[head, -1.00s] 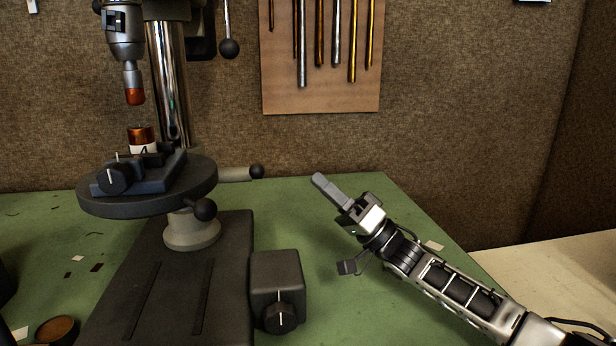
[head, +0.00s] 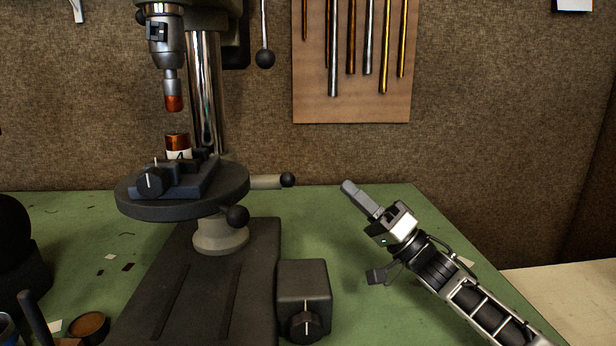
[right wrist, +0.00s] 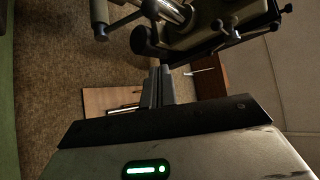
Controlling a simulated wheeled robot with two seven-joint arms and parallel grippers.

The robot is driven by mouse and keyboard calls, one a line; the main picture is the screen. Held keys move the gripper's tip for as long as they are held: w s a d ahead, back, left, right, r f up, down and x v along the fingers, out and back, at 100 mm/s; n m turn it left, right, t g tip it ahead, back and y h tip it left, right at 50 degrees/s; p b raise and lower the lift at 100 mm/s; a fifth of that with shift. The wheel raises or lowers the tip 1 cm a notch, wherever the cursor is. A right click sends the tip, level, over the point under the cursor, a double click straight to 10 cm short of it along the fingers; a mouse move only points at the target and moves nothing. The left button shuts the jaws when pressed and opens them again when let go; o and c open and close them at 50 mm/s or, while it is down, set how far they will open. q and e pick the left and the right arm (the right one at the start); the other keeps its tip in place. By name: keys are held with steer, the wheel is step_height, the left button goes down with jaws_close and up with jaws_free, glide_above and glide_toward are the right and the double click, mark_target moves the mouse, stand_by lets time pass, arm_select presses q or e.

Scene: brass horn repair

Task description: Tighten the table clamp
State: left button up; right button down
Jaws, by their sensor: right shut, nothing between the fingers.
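The drill press has a round dark table (head: 130,203) on a pale collar (head: 222,238). A short lever with a black ball (head: 237,216) sticks out at the front of the collar. A second, pale lever with a black ball (head: 288,180) points right from behind the table. I cannot tell for sure which one is the table clamp. My right gripper (head: 348,188) is shut and empty, right of both levers and touching neither. Its closed fingers also show in the right wrist view (right wrist: 157,86). My left gripper is not in view.
A blue-grey vise (head: 190,183) on the table holds a copper-topped part (head: 178,143) under the chuck (head: 166,50). A dark box with a knob (head: 303,285) stands right of the press base (head: 200,290). The green bench (head: 365,290) is clear between box and arm.

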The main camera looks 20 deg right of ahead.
mark_target(288, 181)
steer(key=p+x, duration=0.2)
steer(key=x, duration=0.8)
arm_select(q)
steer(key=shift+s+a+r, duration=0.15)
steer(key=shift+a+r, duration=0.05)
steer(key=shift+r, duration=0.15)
arm_select(e)
steer(key=shift+s+a+f, duration=0.35)
steer(key=shift+a+f, duration=0.25)
steer(key=shift+f, duration=0.15)
steer(key=shift+s+a+f, duration=0.4)
steer(key=shift+a+f, duration=0.2)
steer(key=shift+f, duration=0.15)
arm_select(q)
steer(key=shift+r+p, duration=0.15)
steer(key=shift+p, duration=0.25)
arm_select(e)
steer(key=shift+s+a+f, duration=0.1)
steer(key=shift+s+f, duration=0.15)
steer(key=shift+f, duration=0.3)
